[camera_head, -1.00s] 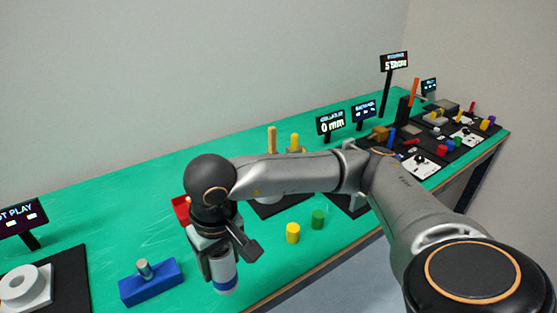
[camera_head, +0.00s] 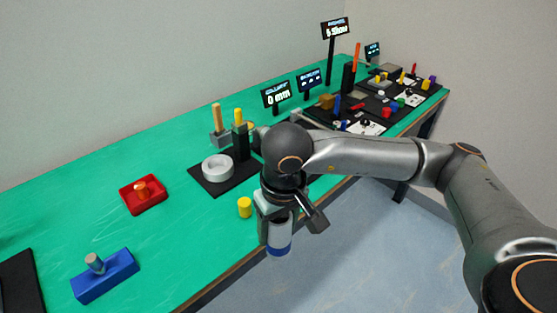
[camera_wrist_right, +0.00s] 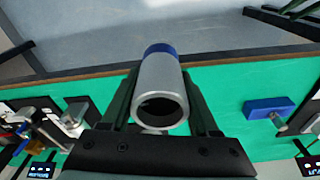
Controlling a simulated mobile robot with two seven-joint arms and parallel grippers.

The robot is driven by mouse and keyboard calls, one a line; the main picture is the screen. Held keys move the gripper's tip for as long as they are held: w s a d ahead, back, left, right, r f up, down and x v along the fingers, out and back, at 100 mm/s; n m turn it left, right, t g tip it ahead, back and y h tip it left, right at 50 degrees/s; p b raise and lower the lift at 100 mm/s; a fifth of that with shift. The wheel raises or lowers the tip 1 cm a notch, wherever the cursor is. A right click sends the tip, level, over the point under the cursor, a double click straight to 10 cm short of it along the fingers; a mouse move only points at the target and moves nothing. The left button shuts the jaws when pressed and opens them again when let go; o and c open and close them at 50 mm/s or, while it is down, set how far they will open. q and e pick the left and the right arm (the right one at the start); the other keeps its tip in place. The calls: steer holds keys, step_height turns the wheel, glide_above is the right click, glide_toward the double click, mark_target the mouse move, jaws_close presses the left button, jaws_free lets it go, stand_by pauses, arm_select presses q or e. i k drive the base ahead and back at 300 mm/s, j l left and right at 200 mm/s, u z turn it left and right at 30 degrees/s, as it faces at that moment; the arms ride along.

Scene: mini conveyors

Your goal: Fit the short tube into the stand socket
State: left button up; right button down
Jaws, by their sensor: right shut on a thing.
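My right gripper (camera_head: 279,222) is shut on a short grey tube (camera_head: 280,236) with a blue band at its lower end. It holds the tube upright, over the table's front edge or just outside it. In the right wrist view the tube (camera_wrist_right: 160,95) sits between the two fingers, its hollow open end facing the camera and the blue end away. A pale grey ring-shaped socket (camera_head: 217,167) lies on a black base to the left of the gripper; I cannot tell surely that it is the stand socket. My left gripper is not in view.
A yellow cylinder (camera_head: 245,207) stands just left of the gripper. A blue block with a grey peg (camera_head: 118,270) and a red tray (camera_head: 130,202) are farther left. Dark posts and displays stand behind. Green table (camera_head: 185,235) is clear between the block and the yellow cylinder.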

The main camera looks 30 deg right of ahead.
mark_target(224, 156)
steer(key=z, duration=0.6)
steer(key=u, duration=0.4)
steer(key=l+u, duration=0.15)
steer(key=u, duration=0.25)
steer(key=l+u, duration=0.1)
steer(key=u, duration=0.25)
steer(key=l+u, duration=0.1)
steer(key=u, duration=0.3)
steer(key=l+u, duration=0.65)
steer(key=k+l+u, duration=0.2)
steer(key=l, duration=0.2)
steer(key=l+u, duration=0.15)
steer(key=l, duration=0.25)
steer(key=k+l, duration=0.15)
steer(key=l, duration=0.2)
steer(key=k+l, duration=0.15)
steer(key=l, duration=0.2)
steer(key=k+l+u, duration=0.1)
steer(key=l, duration=0.2)
